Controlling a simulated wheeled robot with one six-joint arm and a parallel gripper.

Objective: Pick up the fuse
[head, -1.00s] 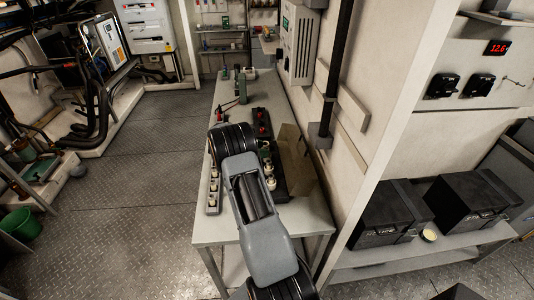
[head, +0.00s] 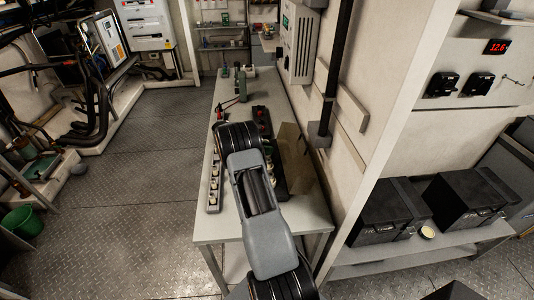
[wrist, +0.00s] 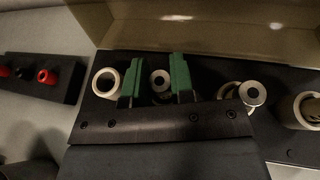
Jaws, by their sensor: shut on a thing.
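My gripper (wrist: 157,82) shows in the wrist view with two green fingers pointing over a black fuse base (wrist: 210,72). It is shut on a fuse (wrist: 161,79), a cylinder with a round metal cap, which sits between the fingers. Its lower part is hidden behind the gripper body, so I cannot tell whether it is clear of the base. White ring-shaped pieces stand on the base to the left (wrist: 105,82) and right (wrist: 303,108). Another metal cap (wrist: 253,94) is right of the fingers. In the head view my arm hides the gripper and the fuse.
A dark block with red round parts (wrist: 45,76) lies left in the wrist view. A tan upright panel (head: 293,158) stands behind the base. A grey strip with several white pieces (head: 214,188) lies along the left edge of the bench (head: 225,226). A wall is at right.

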